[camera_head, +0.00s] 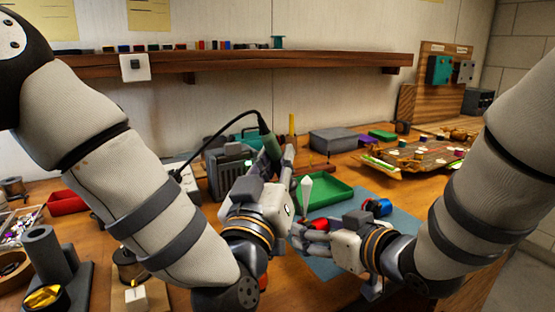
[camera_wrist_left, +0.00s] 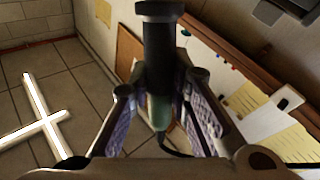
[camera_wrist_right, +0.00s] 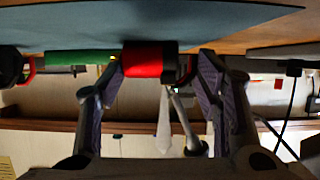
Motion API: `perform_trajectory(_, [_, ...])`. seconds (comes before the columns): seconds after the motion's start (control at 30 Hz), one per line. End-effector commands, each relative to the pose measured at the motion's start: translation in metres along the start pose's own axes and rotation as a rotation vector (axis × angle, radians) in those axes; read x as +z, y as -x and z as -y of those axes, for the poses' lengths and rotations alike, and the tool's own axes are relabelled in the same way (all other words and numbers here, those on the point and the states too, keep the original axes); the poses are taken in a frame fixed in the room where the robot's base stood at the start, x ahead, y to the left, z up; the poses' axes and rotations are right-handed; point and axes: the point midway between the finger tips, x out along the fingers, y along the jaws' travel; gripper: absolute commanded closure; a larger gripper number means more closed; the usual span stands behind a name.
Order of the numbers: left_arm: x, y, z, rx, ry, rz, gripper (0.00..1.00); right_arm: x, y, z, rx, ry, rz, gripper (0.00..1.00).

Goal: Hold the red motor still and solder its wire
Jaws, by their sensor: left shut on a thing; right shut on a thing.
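The soldering iron, with a dark green handle (camera_head: 268,138) and a cord, is held upright in my left gripper (camera_head: 286,165). In the left wrist view its black and green body (camera_wrist_left: 160,45) lies between the fingers (camera_wrist_left: 160,108). The red motor (camera_head: 317,224) is in my right gripper (camera_head: 300,232), low over the mat. In the right wrist view the red motor (camera_wrist_right: 143,60) with a dark end sits between the fingers (camera_wrist_right: 158,78). A pale pointed piece (camera_head: 306,190) shows just above the motor; whether it touches is unclear. The motor's wire cannot be made out.
A blue-grey mat (camera_head: 405,222) lies under the right gripper. A green tray (camera_head: 332,189) is behind the grippers, and a blue and red part (camera_head: 377,207) is to their right. A grey station (camera_head: 227,170) stands behind left. A car chassis (camera_head: 415,157) is at right.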

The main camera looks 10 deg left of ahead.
Motion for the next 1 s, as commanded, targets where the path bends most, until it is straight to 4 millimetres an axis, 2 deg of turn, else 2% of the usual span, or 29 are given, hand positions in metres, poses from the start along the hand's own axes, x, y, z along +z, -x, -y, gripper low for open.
perform_trajectory(0.27, [-0.002,0.000,0.000,0.000,0.000,0.001,1.00,0.003,0.000,0.000,-0.001,-0.003,0.008,0.74])
perform_trajectory(0.8, [-0.059,0.000,0.000,0.000,0.000,-0.001,1.00,0.004,0.000,0.000,-0.001,-0.003,0.008,0.74])
perform_trajectory(1.0, [-0.069,0.000,0.000,0.000,0.000,0.001,1.00,0.003,0.000,0.000,-0.001,-0.003,0.008,0.74])
